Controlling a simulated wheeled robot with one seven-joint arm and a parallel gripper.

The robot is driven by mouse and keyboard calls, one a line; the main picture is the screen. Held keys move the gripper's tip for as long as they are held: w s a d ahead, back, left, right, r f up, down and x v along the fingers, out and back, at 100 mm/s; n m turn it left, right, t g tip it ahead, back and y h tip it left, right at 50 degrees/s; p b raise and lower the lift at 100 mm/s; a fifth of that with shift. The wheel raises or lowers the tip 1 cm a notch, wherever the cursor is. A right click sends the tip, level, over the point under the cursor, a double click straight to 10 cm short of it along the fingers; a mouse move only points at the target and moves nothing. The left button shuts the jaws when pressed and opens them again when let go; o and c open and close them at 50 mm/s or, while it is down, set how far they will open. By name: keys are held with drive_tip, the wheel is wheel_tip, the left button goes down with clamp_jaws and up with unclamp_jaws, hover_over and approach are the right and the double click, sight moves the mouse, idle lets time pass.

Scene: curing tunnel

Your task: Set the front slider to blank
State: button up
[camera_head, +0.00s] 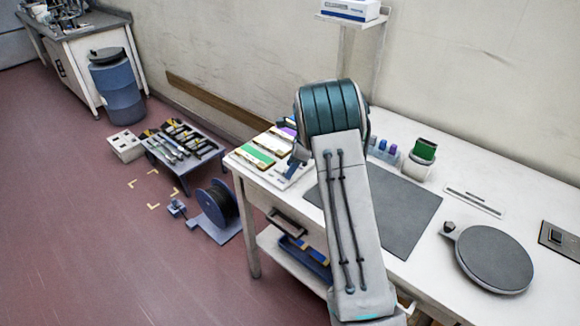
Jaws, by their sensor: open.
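A white slider panel (289,179) lies at the left end of the white table. Its front slider row (257,156) shows a green strip with a pale edge. Behind it are a row with pale and reddish parts (271,143) and a row with a purple part (288,132). A small blue-grey part of my gripper (298,156) shows at the right end of the panel, beside my arm. My gripper is open. Most of it and the right ends of the rows are hidden behind my arm, and I cannot tell whether it touches a slider.
A dark mat (405,215) lies mid-table. Behind it stand small coloured bottles (382,149) and a green-topped container (420,158). A round grey plate (494,259) sits at the right. A cable reel (218,205) and a low tool rack (180,145) stand on the floor.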

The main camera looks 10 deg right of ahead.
drive_tip(key=shift+a+f, duration=0.2)
drive_tip(key=shift+f, duration=0.3)
